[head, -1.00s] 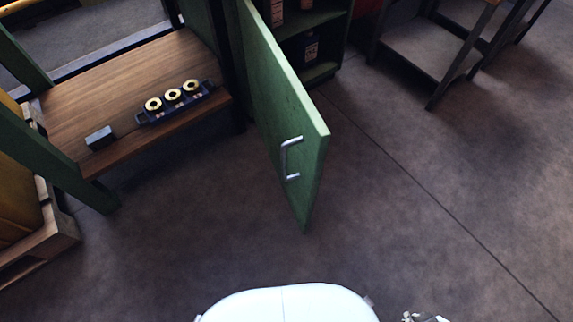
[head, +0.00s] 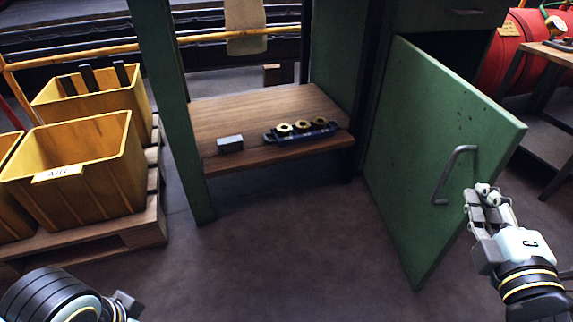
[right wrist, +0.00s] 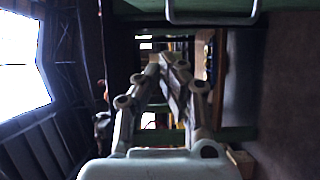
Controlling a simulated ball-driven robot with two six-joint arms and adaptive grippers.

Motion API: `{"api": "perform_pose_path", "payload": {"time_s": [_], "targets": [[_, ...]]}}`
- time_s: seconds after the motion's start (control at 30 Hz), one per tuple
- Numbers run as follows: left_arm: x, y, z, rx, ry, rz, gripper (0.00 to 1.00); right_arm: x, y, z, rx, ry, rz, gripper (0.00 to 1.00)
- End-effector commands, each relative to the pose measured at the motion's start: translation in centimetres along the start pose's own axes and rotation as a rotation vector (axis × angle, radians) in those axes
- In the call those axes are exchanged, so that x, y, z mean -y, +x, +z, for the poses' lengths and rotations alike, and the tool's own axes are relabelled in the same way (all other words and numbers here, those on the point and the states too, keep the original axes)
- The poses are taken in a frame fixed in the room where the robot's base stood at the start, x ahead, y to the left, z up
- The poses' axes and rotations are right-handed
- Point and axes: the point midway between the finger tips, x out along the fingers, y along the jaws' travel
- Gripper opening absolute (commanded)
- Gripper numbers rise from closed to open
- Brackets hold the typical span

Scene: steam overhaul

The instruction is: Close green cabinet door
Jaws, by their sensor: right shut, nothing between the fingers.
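The green cabinet door (head: 430,135) stands open at the right of the head view, its free edge toward me. Its bent metal handle (head: 441,180) is on the face I see. My right gripper (head: 483,192) is shut and empty, just right of the handle, near the door's free edge. I cannot tell whether it touches the door. In the right wrist view its fingers (right wrist: 168,68) meet at the tips, and the handle (right wrist: 212,20) shows at the top. My left gripper (head: 125,304) shows only in part at the bottom left; its fingers are unclear.
A wooden shelf (head: 240,112) left of the door holds a dark block (head: 230,143) and a blue holder with brass-coloured rings (head: 303,130). Yellow bins (head: 85,170) stand on a pallet at left. A side table (head: 548,52) is at far right. The floor before the door is clear.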

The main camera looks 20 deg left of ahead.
Motion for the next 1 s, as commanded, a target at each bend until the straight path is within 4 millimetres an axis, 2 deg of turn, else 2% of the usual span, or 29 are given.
{"api": "perform_pose_path", "payload": {"time_s": [0.03, 0.17, 0.37, 0.47, 0.83, 1.0], "targets": [[-0.2, 0.9, 0.5, 0.003, 0.002, 0.002, 0.77, 0.8, 0.3, 0.0, 0.003, 0.002, 0.008, 0.0], [-0.3, 1.9, 1.7, 0.022, 0.004, 0.003, 0.77, 1.5, 0.7, -0.1, 0.007, 0.011, 0.014, 0.0], [-0.3, 2.2, 2.2, 0.032, 0.005, 0.003, 0.77, 1.6, 1.7, -0.1, 0.007, 0.014, 0.018, 0.0], [-0.3, 2.1, 2.2, 0.032, 0.005, 0.002, 0.77, 1.4, 3.1, -0.1, 0.007, 0.014, 0.019, 0.0], [-0.5, 1.8, 1.6, 0.014, 0.005, 0.008, 0.77, 1.5, 10.9, -0.1, 0.007, 0.014, 0.017, 0.0], [-0.6, 1.5, 1.3, 0.006, 0.005, 0.009, 0.77, 1.6, 11.4, 2.4, 0.007, 0.01, 0.014, 0.0]]}}
